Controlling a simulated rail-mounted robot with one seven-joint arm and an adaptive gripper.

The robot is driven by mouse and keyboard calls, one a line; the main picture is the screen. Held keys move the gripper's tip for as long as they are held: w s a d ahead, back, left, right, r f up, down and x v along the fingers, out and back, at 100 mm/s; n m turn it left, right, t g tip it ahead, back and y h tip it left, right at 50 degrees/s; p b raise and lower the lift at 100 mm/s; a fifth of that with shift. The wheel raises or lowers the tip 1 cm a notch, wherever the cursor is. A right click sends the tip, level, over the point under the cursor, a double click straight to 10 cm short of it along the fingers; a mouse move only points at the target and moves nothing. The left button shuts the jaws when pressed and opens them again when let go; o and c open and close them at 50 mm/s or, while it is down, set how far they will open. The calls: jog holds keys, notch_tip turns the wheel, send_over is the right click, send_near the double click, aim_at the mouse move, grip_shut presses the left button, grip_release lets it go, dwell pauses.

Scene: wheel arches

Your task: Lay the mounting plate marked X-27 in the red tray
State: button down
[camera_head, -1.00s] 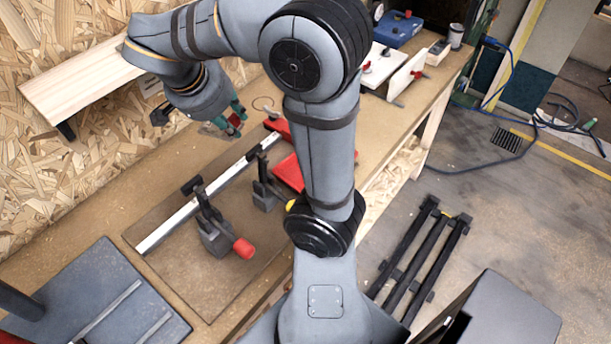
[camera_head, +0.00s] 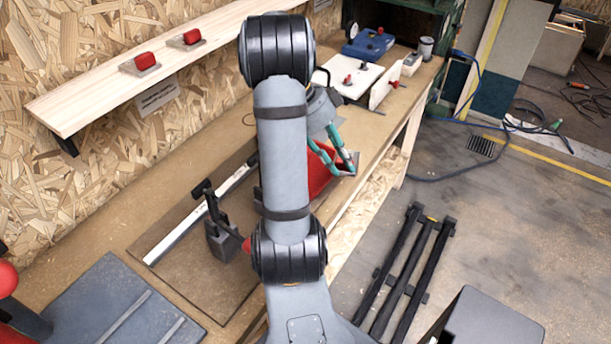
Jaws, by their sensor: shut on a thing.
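My gripper (camera_head: 343,172) has teal fingers and is right of my upright arm link, over the right part of the red tray (camera_head: 319,180). It is shut on a small grey plate (camera_head: 352,159), which shows only in part at the fingertips. No marking on the plate can be read, so I cannot tell if it is X-27. I cannot tell whether the plate touches the tray. My arm hides the tray's left part.
Two grey pieces with red tops (camera_head: 140,64) (camera_head: 185,39) sit on the wooden shelf (camera_head: 90,95). A black toggle clamp (camera_head: 222,228) stands by a pale rail (camera_head: 185,228). White boards (camera_head: 352,77) and a blue case (camera_head: 368,44) lie beyond the tray.

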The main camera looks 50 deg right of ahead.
jog(key=w+f+p, duration=0.1)
jog(key=w+f, duration=0.1)
jog(key=w, duration=0.1)
jog(key=w+f+p, duration=0.1)
jog(key=w+f, duration=0.1)
jog(key=w, duration=0.2)
jog(key=w+f+p, duration=0.1)
jog(key=w+f, duration=0.1)
jog(key=w, duration=0.1)
jog(key=shift+w+f, duration=0.1)
jog(key=shift+w, duration=0.15)
notch_tip(320, 180, down, 3)
jog(key=shift+f+p, duration=0.1)
jog(key=shift+p, duration=0.8)
jog(key=shift+f, duration=0.4)
jog(key=shift+f+b, duration=0.2)
jog(key=shift+b, duration=0.1)
jog(key=c, duration=1.5)
grip_release()
jog(key=shift+o, duration=0.2)
jog(key=shift+r, duration=0.15)
jog(key=shift+r+p, duration=0.2)
jog(key=shift+p, duration=0.25)
jog(key=b+v, duration=0.1)
jog(key=v, duration=1)
jog(key=shift+w+r, duration=0.2)
jog(key=shift+r, duration=0.1)
